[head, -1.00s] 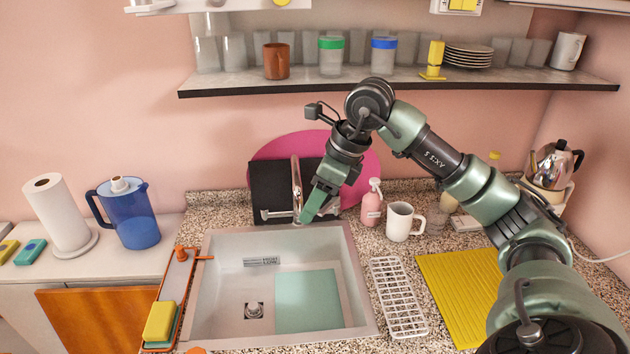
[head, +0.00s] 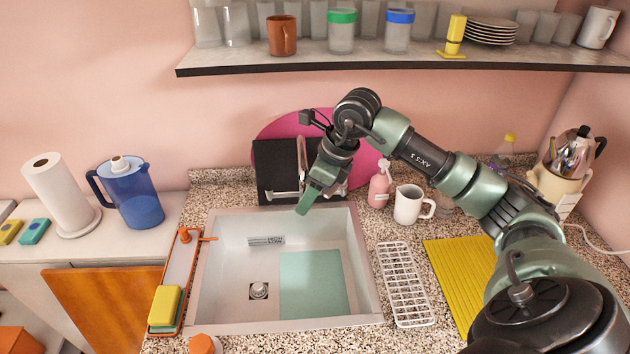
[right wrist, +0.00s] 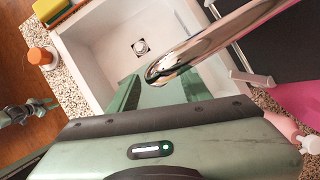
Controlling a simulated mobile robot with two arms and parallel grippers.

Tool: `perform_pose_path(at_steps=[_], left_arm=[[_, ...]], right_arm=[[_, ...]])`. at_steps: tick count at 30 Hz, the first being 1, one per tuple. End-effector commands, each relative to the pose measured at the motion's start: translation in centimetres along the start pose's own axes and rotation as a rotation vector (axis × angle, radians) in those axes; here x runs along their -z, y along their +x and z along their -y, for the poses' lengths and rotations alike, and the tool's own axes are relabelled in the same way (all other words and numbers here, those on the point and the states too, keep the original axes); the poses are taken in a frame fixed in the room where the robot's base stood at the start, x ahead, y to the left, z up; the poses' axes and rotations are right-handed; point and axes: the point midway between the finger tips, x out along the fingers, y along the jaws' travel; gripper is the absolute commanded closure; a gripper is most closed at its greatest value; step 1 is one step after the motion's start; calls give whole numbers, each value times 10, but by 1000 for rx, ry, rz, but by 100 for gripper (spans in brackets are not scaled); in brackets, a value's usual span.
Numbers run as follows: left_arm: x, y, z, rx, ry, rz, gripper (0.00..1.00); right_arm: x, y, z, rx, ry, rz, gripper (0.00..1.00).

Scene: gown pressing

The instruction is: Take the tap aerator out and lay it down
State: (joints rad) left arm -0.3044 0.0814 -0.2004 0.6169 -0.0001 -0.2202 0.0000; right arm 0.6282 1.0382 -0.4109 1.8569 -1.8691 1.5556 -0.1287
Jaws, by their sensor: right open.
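The chrome tap (head: 301,165) stands behind the sink, and its curved spout also shows close up in the right wrist view (right wrist: 215,42). I cannot pick out the aerator; the spout's end is partly hidden by my gripper in the head view. My right gripper (head: 303,209) points down beside the tap, over the sink's back rim. In the right wrist view its green fingers lie close to the spout's end, on the near side; I cannot tell whether they touch it. It is open, with nothing seen held.
The sink (head: 215,290) is empty apart from a pale green mat (head: 312,283) in it. A pink soap bottle (head: 379,188), a white mug (head: 409,205), a white rack (head: 405,285) and a yellow mat (head: 462,275) stand or lie to the right. A shelf (head: 400,62) hangs above.

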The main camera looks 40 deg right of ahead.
Motion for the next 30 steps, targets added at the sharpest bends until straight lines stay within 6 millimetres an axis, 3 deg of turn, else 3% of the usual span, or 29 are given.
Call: perform_pose_path(at_steps=[10, 15, 17, 18, 20, 30], left_arm=[[4, -1, 0, 0, 0, -6, 64], [6, -1, 0, 1, 0, -8, 64], [6, -1, 0, 1, 0, -9, 64], [6, -1, 1, 1, 0, -9, 64], [6, -1, 0, 1, 0, -9, 64], [7, 2, 0, 0, -1, -10, 64]], right_arm=[[0, 5, 0, 0, -1, 0, 52], [0, 5, 0, 0, -1, 0, 99], [0, 5, 0, 0, 0, 0, 100], [0, 5, 0, 1, 0, 0, 84], [0, 5, 0, 1, 0, 0, 100], [2, 8, 0, 1, 0, 0, 100]])
